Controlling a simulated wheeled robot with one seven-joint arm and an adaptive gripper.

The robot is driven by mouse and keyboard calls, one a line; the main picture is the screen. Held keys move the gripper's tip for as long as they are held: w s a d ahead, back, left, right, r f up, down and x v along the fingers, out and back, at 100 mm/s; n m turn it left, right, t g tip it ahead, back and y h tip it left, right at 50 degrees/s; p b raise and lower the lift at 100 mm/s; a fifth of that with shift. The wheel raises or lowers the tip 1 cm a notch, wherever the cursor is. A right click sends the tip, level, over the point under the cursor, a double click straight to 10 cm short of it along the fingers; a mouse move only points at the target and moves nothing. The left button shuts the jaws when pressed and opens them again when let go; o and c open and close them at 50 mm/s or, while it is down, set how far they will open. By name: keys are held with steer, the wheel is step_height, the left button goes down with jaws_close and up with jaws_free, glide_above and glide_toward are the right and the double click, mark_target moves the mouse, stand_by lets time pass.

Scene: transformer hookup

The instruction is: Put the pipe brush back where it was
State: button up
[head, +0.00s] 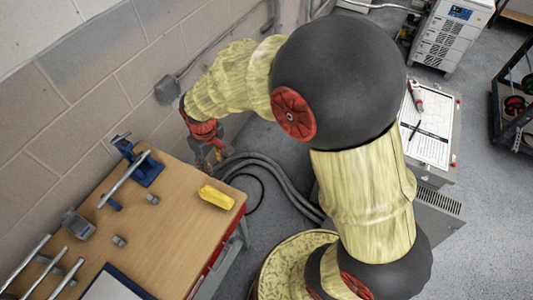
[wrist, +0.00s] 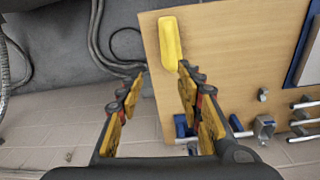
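I cannot pick out the pipe brush with certainty in either view. A yellow, rounded, elongated object (head: 216,197) lies on the right corner of the wooden bench top (head: 180,240). It also shows in the wrist view (wrist: 171,42), above the right fingertip. In the head view my gripper (head: 212,155) hangs beyond the bench's far right corner, near the wall.
A blue vise (head: 148,172) with a grey pipe across it stands at the bench's back edge. Several pipes and grey fittings lie at the left. Thick grey cables (head: 270,172) run down beside the bench. A grey cabinet (head: 438,160) bears a clipboard at the right.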

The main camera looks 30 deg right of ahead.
steer(key=s+d+r+m+t, duration=0.1)
steer(key=s+d+r+m, duration=0.2)
steer(key=r, duration=0.5)
steer(key=s+d+r+t, duration=0.2)
steer(key=s+d+r, duration=0.25)
steer(key=r, duration=0.35)
steer(key=s+d+r+m+t, duration=0.1)
steer(key=s+r, duration=0.4)
steer(key=s, duration=0.6)
steer(key=shift+s+d+r+m+t, duration=0.25)
steer(key=shift+d+m, duration=0.55)
steer(key=shift+d, duration=0.4)
steer(key=shift+w+f, duration=0.1)
steer(key=shift+w, duration=0.05)
step_height(320, 180, down, 14)
steer(key=b, duration=1.4)
steer(key=shift+f+b, duration=0.2)
steer(key=shift+b, duration=0.1)
steer(key=shift+c, duration=0.6)
